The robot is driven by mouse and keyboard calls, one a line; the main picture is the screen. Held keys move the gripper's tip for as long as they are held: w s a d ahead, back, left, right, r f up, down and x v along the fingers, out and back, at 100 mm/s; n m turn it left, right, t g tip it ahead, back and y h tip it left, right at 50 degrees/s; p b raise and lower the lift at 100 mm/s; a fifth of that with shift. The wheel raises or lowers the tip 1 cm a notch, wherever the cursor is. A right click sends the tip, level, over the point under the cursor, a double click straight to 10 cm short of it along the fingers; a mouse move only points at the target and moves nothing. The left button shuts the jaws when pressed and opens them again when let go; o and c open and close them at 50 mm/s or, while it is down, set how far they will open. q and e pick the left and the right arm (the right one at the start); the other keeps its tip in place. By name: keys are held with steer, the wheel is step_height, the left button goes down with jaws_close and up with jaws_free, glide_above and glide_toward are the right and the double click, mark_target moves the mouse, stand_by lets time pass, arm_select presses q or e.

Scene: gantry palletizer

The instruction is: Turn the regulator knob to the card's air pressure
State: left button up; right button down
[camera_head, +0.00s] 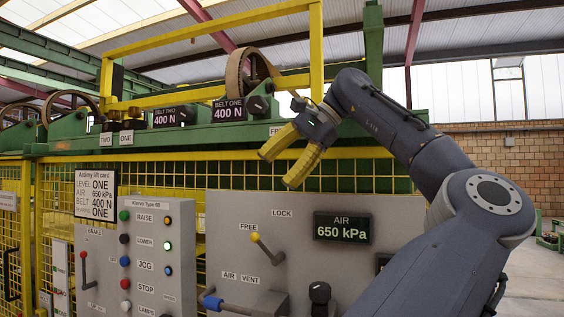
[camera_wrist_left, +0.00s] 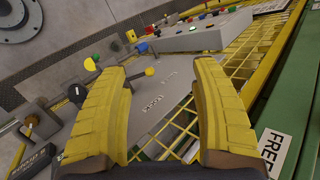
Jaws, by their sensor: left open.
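The card (camera_head: 96,193) hangs at the left and reads AIR 650 kPa. The air display (camera_head: 342,229) on the grey panel (camera_head: 225,245) also reads 650 kPa. A black knob (camera_head: 320,292), which looks like the regulator knob, sits below the display, partly cut off by the frame's bottom edge. My left gripper (camera_head: 277,168) is open and empty, raised above the panel, up and left of the display and well apart from the knob. In the left wrist view its yellow fingers (camera_wrist_left: 165,85) are spread with nothing between them. My right gripper is not in view.
A yellow-tipped lever (camera_head: 266,248) marked FREE and a blue-collared air vent handle (camera_head: 213,303) stand out from the panel. A button box (camera_head: 147,255) is at the left. Yellow mesh fence (camera_head: 350,176) and a green beam (camera_head: 200,137) lie behind the gripper.

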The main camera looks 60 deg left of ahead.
arm_select(q)
steer(key=shift+s+r+g, duration=0.2)
steer(key=shift+r+g, duration=0.1)
steer(key=shift+r, duration=0.4)
